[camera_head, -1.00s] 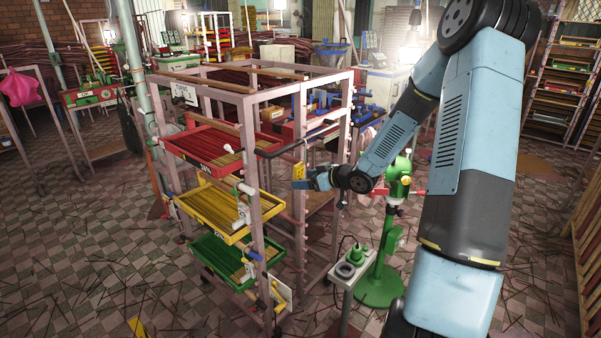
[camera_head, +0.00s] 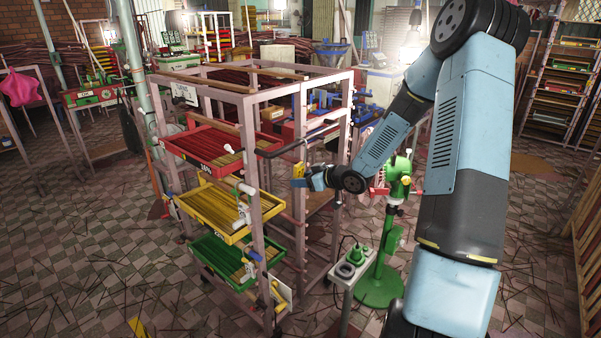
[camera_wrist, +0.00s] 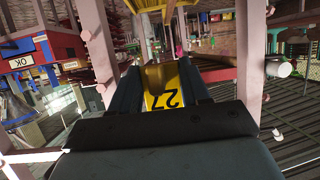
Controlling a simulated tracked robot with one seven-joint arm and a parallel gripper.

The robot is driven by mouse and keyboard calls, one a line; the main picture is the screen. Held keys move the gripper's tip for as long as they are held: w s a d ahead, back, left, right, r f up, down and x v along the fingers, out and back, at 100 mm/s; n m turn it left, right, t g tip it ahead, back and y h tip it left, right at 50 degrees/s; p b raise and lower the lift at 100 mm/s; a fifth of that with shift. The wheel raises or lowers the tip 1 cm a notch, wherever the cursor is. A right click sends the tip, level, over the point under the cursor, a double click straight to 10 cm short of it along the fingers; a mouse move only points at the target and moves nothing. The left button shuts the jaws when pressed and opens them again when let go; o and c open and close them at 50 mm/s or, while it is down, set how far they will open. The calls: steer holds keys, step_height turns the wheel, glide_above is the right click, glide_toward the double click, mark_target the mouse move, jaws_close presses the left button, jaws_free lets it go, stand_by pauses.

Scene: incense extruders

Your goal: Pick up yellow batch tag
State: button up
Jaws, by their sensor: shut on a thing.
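The yellow batch tag (camera_wrist: 160,88) sits between the two fingers of my gripper (camera_wrist: 158,84) in the wrist view, with a dark "27" on its face, upside down in that view. The fingers are shut on it. In the head view the tag (camera_head: 299,171) shows as a small yellow piece at the tip of my gripper (camera_head: 303,179). The gripper is beside the pink rack (camera_head: 300,120), close to its right front post. I cannot tell whether the tag touches the rack.
The rack carries a red tray (camera_head: 199,148), a yellow tray (camera_head: 207,212) and a green tray (camera_head: 222,262). A green machine (camera_head: 378,285) stands to the right, with a small stand (camera_head: 352,272) in front.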

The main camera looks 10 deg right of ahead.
mark_target(301, 171)
steer(key=shift+c, duration=0.6)
steer(key=shift+r, duration=0.15)
steer(key=shift+r, duration=0.25)
step_height(301, 171, up, 2)
steer(key=shift+r, duration=0.2)
steer(key=shift+s+d+r, duration=0.85)
steer(key=shift+s+r, duration=1.2)
steer(key=shift+s, duration=0.15)
steer(key=shift+s+d+r, duration=0.85)
steer(key=shift+s+r, duration=1.25)
steer(key=shift+s, duration=0.1)
steer(key=shift+s+d+r, duration=0.85)
steer(key=shift+s+r, duration=1.2)
steer(key=shift+s, duration=0.15)
steer(key=shift+s+d, duration=1.45)
steer(key=shift+s, duration=0.25)
steer(key=shift+s+d, duration=1.4)
steer(key=shift+s, duration=0.3)
